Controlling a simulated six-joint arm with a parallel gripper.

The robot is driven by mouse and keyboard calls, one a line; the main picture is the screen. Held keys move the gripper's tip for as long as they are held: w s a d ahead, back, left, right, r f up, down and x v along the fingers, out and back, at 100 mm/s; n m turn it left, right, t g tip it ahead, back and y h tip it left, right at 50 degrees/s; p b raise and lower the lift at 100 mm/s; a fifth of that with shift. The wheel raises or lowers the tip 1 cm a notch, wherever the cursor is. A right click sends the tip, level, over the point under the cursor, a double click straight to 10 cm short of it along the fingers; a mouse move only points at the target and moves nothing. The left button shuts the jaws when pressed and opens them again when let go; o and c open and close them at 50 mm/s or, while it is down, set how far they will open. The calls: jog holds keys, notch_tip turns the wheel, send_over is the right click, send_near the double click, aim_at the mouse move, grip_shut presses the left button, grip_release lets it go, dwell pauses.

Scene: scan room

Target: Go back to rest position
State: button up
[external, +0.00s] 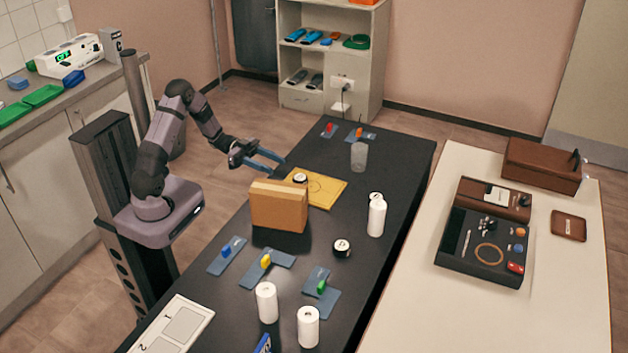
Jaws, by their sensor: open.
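My gripper (268,160) is open and empty. It hangs in the air above the far left edge of the black table (395,155), behind the cardboard box. My arm bends up from its base at the left and reaches right. The brown cardboard box (278,207) stands on the table in front of the gripper. A yellow board (325,192) lies just behind the box, with a small white and black round item (299,178) on it. The gripper appears apart from all of these.
White cylinders stand at the right (376,218) and front (266,303) (308,327). A clear cup (358,156) stands farther back. Blue plates with coloured pieces (265,265) lie in front of the box. A white table (560,270) with a dark tray (485,248) stands right.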

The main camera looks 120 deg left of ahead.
dwell(0.3)
